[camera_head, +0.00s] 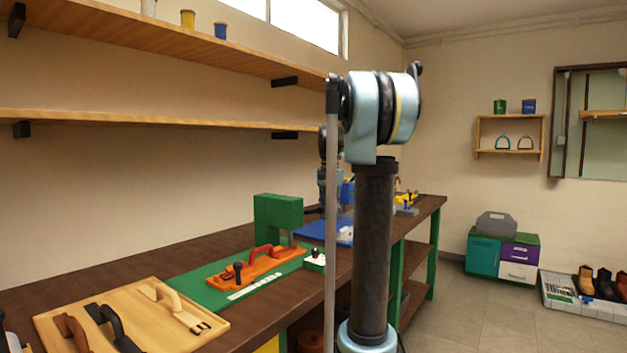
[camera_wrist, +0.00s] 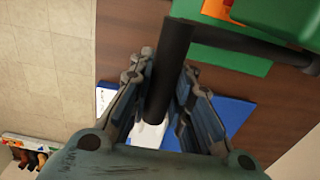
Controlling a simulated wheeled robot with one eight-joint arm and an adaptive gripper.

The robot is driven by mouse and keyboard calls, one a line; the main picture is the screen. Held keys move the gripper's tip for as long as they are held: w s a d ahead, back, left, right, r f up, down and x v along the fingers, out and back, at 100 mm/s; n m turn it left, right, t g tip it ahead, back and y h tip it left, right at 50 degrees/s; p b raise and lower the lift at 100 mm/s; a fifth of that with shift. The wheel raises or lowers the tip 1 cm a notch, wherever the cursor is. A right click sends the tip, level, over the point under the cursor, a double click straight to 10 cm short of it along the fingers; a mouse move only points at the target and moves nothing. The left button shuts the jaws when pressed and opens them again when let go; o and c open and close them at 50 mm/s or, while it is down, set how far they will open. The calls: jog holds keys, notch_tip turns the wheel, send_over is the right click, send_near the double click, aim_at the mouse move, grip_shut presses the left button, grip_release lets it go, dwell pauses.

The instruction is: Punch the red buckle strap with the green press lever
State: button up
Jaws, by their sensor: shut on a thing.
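The green press (camera_head: 278,212) stands on the bench, a tall arched block behind an orange board (camera_head: 250,276). A red strap (camera_head: 264,250) arches over that board, next to a black knob. In the wrist view, my gripper (camera_wrist: 160,115) is shut on a black round bar (camera_wrist: 172,55), which looks like the press lever's grip. In the head view, my arm hides the gripper and most of the lever.
Shelves run along the wall above. Open floor lies right of the bench.

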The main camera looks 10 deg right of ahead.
jog(key=shift+r, duration=0.35)
jog(key=shift+w+a+r, duration=0.1)
jog(key=shift+a+r, duration=0.05)
jog(key=shift+r, duration=0.9)
jog(key=shift+o, duration=0.2)
jog(key=shift+w+a+r, duration=0.15)
jog(key=shift+r, duration=0.35)
jog(key=shift+w+a+r, duration=0.15)
jog(key=shift+r, duration=0.35)
jog(key=r, duration=0.1)
jog(key=w+a+r, duration=0.1)
jog(key=r, duration=0.1)
jog(key=shift+w+a+r, duration=0.35)
jog(key=shift+w, duration=0.05)
jog(key=shift+w+a+r, duration=1)
jog(key=shift+a+r, duration=0.1)
jog(key=shift+r, duration=0.05)
jog(key=o, duration=0.3)
jog(key=shift+w+a+r, duration=0.2)
jog(key=shift+w+r, duration=0.05)
